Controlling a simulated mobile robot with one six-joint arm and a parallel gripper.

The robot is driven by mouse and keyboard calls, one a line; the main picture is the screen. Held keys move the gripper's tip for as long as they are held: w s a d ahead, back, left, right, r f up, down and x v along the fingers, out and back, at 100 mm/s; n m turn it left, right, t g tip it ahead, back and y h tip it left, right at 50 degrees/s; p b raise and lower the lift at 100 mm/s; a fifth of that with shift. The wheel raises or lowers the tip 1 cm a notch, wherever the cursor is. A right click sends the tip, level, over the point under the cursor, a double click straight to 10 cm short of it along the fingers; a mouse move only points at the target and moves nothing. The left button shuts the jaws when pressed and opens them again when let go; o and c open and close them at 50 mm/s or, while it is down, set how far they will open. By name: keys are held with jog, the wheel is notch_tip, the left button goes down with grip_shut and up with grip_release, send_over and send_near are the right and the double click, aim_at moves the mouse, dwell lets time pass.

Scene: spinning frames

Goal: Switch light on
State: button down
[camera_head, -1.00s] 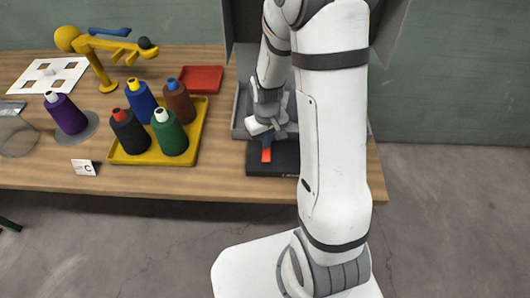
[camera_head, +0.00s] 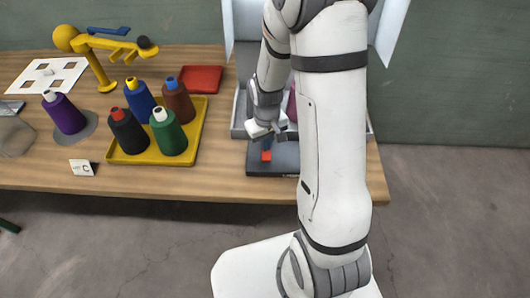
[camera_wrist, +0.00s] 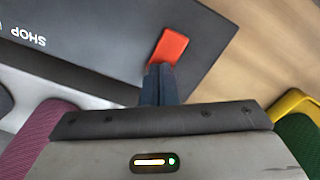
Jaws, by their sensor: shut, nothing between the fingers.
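A red rocker switch (camera_head: 266,156) sits on a dark control box (camera_head: 284,168) at the table's front edge. In the wrist view the switch (camera_wrist: 169,46) lies just beyond my fingertips, on the dark box (camera_wrist: 110,40) with upside-down lettering reading SHOP. My gripper (camera_head: 268,139) is shut and empty. In the wrist view my gripper's dark fingers (camera_wrist: 160,70) are together, close to or touching the switch's near edge; contact cannot be told. My arm hides much of the booth.
A pink spool (camera_head: 292,106) stands inside the booth, partly hidden. Left of the box are a yellow tray (camera_head: 199,128) with several spools, a red tray (camera_head: 201,78), a purple spool (camera_head: 65,113) and a yellow stand (camera_head: 101,70). Bare wood separates tray and box.

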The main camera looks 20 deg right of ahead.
notch_tip(320, 180, up, 7)
jog(key=p, duration=0.5)
dwell(0.4)
dwell(0.4)
jog(key=s+r+m+t, duration=0.1)
jog(key=s+r, duration=0.6)
jog(key=r, duration=0.3)
jog(key=s+r+m+t, duration=0.1)
jog(key=s+r+t, duration=0.1)
jog(key=s+r, duration=0.5)
jog(key=v, duration=0.3)
jog(key=shift+a+r, duration=0.15)
jog(key=shift+r, duration=0.25)
jog(key=shift+w, duration=0.1)
